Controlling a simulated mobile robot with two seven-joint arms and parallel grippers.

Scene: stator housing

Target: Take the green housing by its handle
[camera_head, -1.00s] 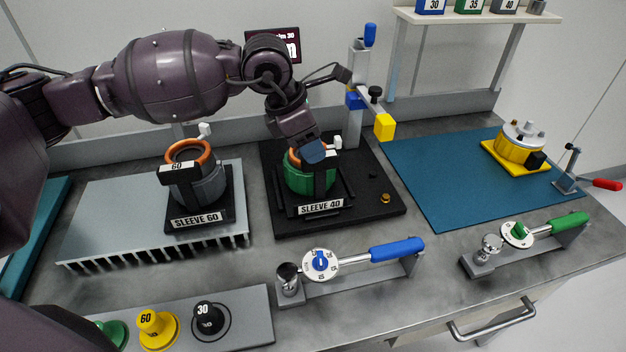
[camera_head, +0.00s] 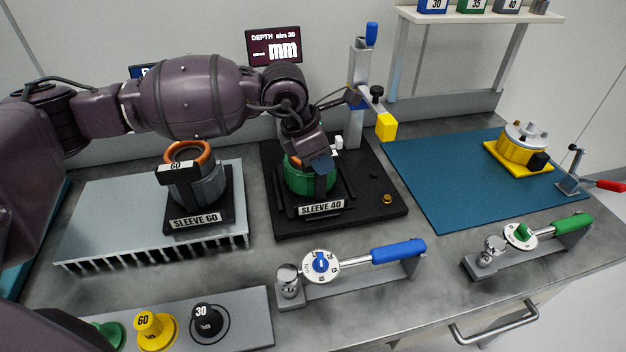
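The green housing (camera_head: 297,181) stands upright in the black cradle marked SLEEVE 40 (camera_head: 321,208), on a black base plate. An orange ring shows at its top, partly covered by my gripper. Its handle is the dark upright part at its front, largely hidden. My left gripper (camera_head: 322,164) points down at the front top of the green housing, at the handle. Its fingers are too small and covered to tell whether they are open or shut on the handle. My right gripper is not in view.
A grey housing (camera_head: 199,188) with an orange ring stands left in the SLEEVE 60 cradle. A post with a yellow block (camera_head: 386,127) rises behind right. A blue-handled tool (camera_head: 397,250) lies in front. The blue mat (camera_head: 450,190) is mostly clear, with a yellow part (camera_head: 520,147) at its back.

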